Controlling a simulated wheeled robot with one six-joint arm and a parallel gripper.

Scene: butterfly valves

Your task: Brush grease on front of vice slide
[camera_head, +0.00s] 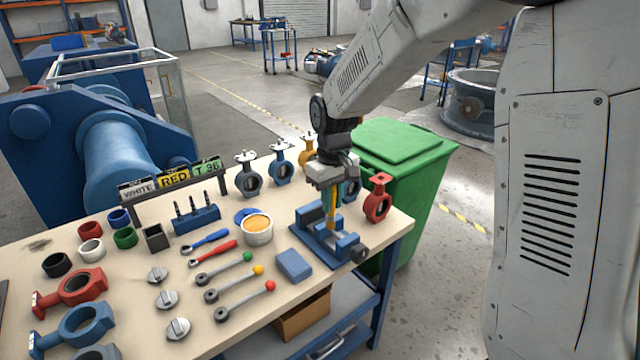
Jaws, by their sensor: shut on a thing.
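The blue vice (312,246) stands at the right end of the workbench, with a dark screw end at its front right. My gripper (331,188) is directly above it, pointing down. It is shut on a thin upright yellow-handled tool, which looks like the brush (331,212). The brush's lower end reaches down between the vice's blue blocks. I cannot tell whether it touches the slide, and its bristles are too small to make out. An open tub of orange-yellow grease (257,224) stands left of the vice, with a blue lid (243,214) behind it.
Several valves line the back edge, including a red valve (377,200) close right of the vice. A blue block (294,264) lies at its front left. A green bin (405,150) stands behind the bench (230,335).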

